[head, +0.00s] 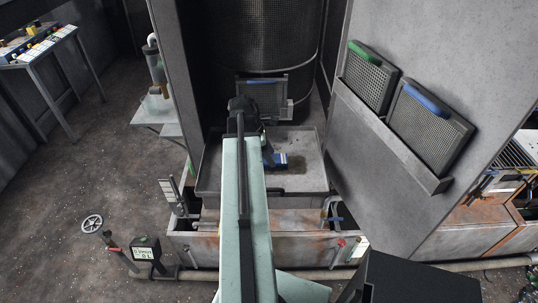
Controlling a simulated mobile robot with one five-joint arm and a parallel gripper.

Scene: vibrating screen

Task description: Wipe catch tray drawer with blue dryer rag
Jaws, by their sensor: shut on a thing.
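The catch tray drawer (308,176) is a shallow grey metal tray, pulled out below the dark mesh screen. A brown damp-looking patch shows on its floor to the right of the rag. My gripper (268,150) is over the tray, partly hidden behind my arm, and is shut on the blue dryer rag (279,159). The rag is low over the tray floor near the patch; I cannot tell if it touches.
Mesh panels with a green handle (367,75) and a blue handle (430,115) stand in a rack on the right wall. Another blue-handled panel (262,94) is behind the tray. A rusty trough (300,240) lies below. A control desk (38,45) and open floor are left.

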